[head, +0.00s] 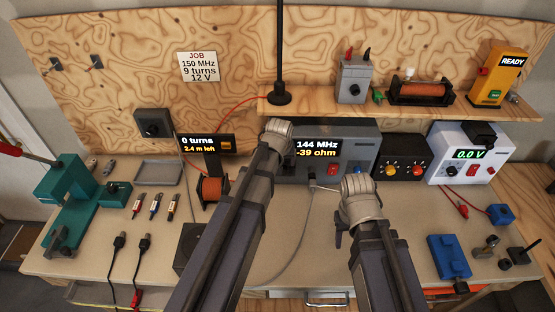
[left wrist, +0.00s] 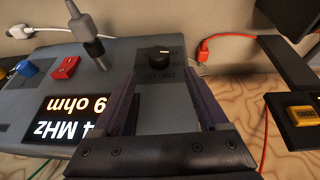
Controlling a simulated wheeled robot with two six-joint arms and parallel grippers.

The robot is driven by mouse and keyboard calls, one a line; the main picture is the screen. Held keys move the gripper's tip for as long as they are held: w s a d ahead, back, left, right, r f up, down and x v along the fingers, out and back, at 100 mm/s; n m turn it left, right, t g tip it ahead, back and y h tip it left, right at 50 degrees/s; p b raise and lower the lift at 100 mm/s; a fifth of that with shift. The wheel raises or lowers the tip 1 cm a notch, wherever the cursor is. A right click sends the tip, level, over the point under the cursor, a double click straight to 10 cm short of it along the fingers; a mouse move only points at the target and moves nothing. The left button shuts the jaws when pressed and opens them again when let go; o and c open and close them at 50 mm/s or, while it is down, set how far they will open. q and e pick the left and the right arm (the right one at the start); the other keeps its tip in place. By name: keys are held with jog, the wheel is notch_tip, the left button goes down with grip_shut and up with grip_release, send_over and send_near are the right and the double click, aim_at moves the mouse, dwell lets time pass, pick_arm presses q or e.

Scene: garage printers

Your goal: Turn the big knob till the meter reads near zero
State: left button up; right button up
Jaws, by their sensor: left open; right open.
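The grey meter box (head: 368,149) stands at the back of the bench under the shelf. Its display (head: 317,148) reads 144 MHz and -39 ohm. It shows upside down and partly cut off in the left wrist view (left wrist: 75,120). A round black knob (left wrist: 160,57) with a white mark is on the box's face, hidden behind my left arm in the head view. My left gripper (left wrist: 159,76) is open, its two fingers apart on either side of the line to the knob; I cannot tell whether they touch it. My right gripper (head: 341,226) is open and empty over the bench, mostly hidden by its wrist.
A counter display (head: 207,143) and copper spool (head: 212,188) stand left of the meter. A black box (head: 401,157) and a white supply (head: 466,152) reading 0.0 V stand right. A grey cable (head: 302,235) runs from the meter. A teal press (head: 72,195) is far left.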

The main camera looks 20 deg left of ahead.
pick_arm(q)
jog(key=b+x, duration=0.7)
jog(key=shift+d+f, duration=0.15)
jog(key=shift+f, duration=0.25)
jog(key=shift+c, duration=0.2)
grip_shut()
dwell(0.4)
